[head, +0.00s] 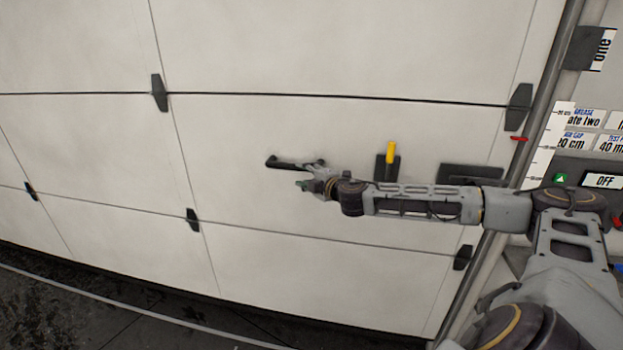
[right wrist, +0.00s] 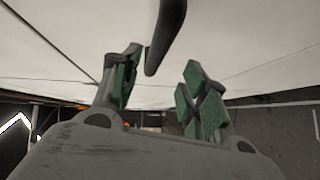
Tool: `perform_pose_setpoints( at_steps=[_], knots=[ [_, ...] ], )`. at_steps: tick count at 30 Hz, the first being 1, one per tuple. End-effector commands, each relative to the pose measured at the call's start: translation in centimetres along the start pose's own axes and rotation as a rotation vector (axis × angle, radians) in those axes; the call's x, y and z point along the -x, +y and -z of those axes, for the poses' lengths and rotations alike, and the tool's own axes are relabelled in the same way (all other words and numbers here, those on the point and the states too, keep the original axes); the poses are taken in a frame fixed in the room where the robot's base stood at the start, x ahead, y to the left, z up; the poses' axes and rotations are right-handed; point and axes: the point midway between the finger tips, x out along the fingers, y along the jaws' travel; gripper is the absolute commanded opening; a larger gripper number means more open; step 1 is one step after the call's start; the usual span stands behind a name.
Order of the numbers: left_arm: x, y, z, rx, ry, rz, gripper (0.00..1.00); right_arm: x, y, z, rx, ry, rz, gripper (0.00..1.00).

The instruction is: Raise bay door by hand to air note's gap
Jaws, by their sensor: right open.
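The white sectional bay door (head: 300,130) fills most of the head view; its bottom edge is low over the dark floor, and I cannot tell any gap there. A black bar handle (head: 288,163) is on a lower panel. My right gripper (head: 301,184) is just below the handle, open and empty. In the right wrist view the open green-padded fingers (right wrist: 160,90) point up toward the dark handle (right wrist: 165,38), whose end shows above and between them; contact is not visible. The air gap note (head: 573,143) is at the right, its first digit partly hidden. My left gripper is not in view.
A yellow-handled latch (head: 391,154) sits on the door behind my right forearm. A white scale (head: 545,150) with a red pointer (head: 519,139) stands at the door's right edge, beside a metal rail (head: 552,90). A control panel display (head: 604,181) reads OFF.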

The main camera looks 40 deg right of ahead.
Motion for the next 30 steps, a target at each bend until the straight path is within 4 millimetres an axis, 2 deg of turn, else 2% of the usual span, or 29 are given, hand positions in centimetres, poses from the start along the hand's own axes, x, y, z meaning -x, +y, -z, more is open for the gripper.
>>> perform_pose_setpoints(
  at_steps=[15,30],
  knots=[
    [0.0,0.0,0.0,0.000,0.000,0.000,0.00,2.6,0.0,-0.1,0.003,-0.002,0.000,0.44],
    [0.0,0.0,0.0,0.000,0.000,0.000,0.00,3.0,0.0,0.0,0.000,0.000,0.000,0.44]
  ],
)
